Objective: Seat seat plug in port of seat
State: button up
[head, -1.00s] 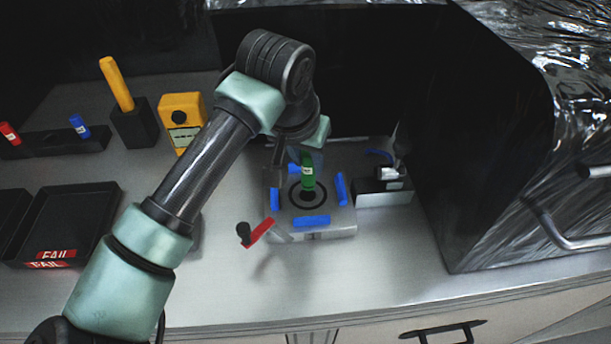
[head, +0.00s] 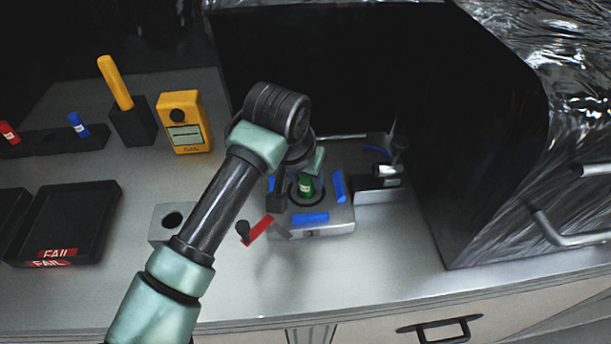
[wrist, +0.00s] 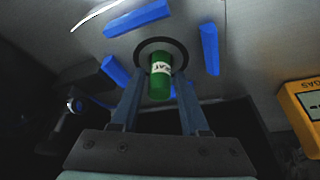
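The seat plug (head: 306,187) is a green cylinder, upright at the dark ringed port of the seat, a metal housing (head: 340,228) with blue strips around it. In the wrist view, the plug (wrist: 160,80) shows its white label between my fingers, in front of the port's black ring (wrist: 177,48). My gripper (wrist: 160,78) is closed about the plug, one finger on each side. The arm hides part of the gripper in the head view. The plug's lower end is in or at the port opening; its exact depth is hidden.
A red lever (head: 258,229) with a black knob sticks out at the housing's left front. A grey block with a hole (head: 160,232) stands left, partly behind my arm. A yellow meter (head: 184,122) and black FAIL trays (head: 93,205) are farther left. A dark cabinet (head: 485,140) bounds the right.

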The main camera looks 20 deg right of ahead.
jog(key=shift+o, duration=0.8)
jog(key=shift+r, duration=0.15)
jog(key=shift+a+r, duration=0.1)
jog(key=shift+r, duration=0.15)
jog(key=b+v, duration=0.1)
jog(key=v, duration=1)
jog(key=shift+s+r+b, duration=0.15)
jog(key=shift+r+b, duration=0.05)
jog(key=shift+b, duration=0.2)
